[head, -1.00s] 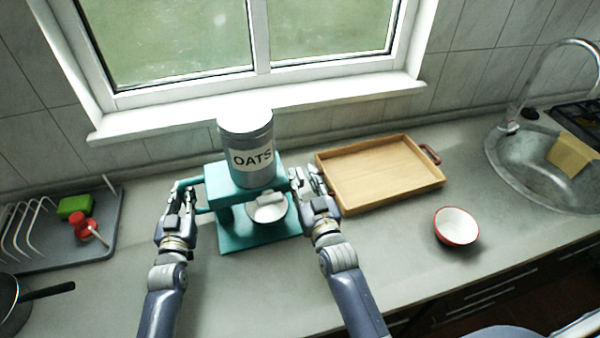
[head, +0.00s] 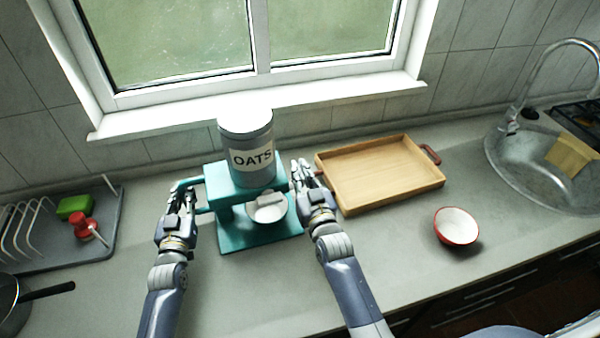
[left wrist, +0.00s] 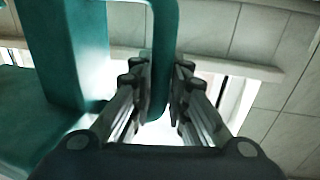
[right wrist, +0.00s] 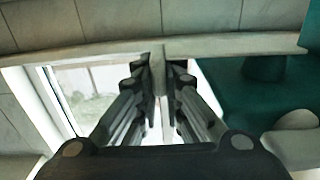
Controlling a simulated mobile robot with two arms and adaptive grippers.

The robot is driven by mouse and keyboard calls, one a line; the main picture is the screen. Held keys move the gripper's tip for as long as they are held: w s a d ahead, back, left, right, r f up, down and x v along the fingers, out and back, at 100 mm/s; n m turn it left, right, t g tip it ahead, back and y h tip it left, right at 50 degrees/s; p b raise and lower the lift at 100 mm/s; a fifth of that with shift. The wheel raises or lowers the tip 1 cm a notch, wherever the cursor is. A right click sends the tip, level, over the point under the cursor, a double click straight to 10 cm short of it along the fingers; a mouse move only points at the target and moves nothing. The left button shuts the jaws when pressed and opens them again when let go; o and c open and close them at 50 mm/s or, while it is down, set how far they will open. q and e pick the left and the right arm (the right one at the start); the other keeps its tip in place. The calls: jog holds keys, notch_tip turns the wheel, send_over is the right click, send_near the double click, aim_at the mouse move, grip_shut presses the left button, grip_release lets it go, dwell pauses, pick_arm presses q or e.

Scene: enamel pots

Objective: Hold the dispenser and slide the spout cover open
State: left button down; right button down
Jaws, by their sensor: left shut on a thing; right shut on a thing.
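The dispenser is a teal stand (head: 232,238) with a grey canister (head: 245,140) labelled OATS upright on top. A white bowl (head: 283,214) sits on its base, with a pale piece above it that may be the spout. My left gripper (head: 183,188) is shut on the teal side handle (left wrist: 163,60), which passes between its fingers in the left wrist view. My right gripper (head: 303,172) is at the stand's right side, shut on a thin grey tab (right wrist: 157,75), seemingly the spout cover's. How far the cover stands open is hidden.
A wooden tray (head: 430,186) lies to the right of my right gripper. A red-and-white bowl (head: 457,226) stands in front of it, and a sink (head: 540,185) is at far right. A grey dish rack (head: 50,245) is at left. The front counter middle is clear.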

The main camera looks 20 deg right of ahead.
jog(key=d, duration=0.4)
jog(key=c, duration=1.7)
grip_release()
jog(key=s, duration=1.2)
jog(key=shift+d, duration=0.15)
jog(key=shift+w, duration=0.1)
